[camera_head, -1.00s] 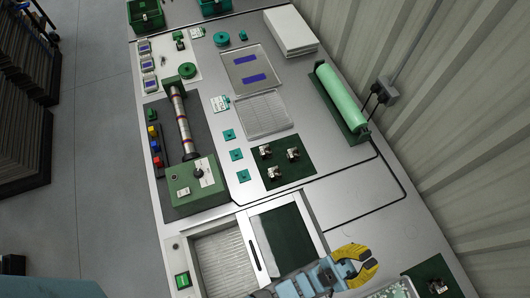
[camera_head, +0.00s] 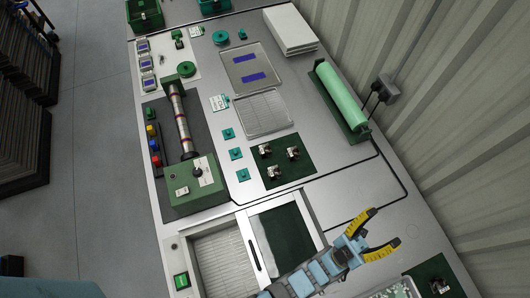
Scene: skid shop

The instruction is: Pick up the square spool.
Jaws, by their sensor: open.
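My gripper (camera_head: 382,230), with yellow and black fingers, is open and empty over the bench's lower right. Several small square pieces are in view, and I cannot tell for sure which is the square spool. Three pale square pieces with blue faces stand at the upper left: top (camera_head: 144,47), middle (camera_head: 147,64) and bottom (camera_head: 149,82). All are up and left of my gripper, well apart from it.
A green machine with a striped roller (camera_head: 182,125) stands on the left. A green roll (camera_head: 339,98) lies at the right, near the wall. A dark green mat (camera_head: 281,181) with metal parts is mid-bench. Clear trays (camera_head: 265,120), green round pieces (camera_head: 220,38) and a white stack (camera_head: 290,30) lie farther back.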

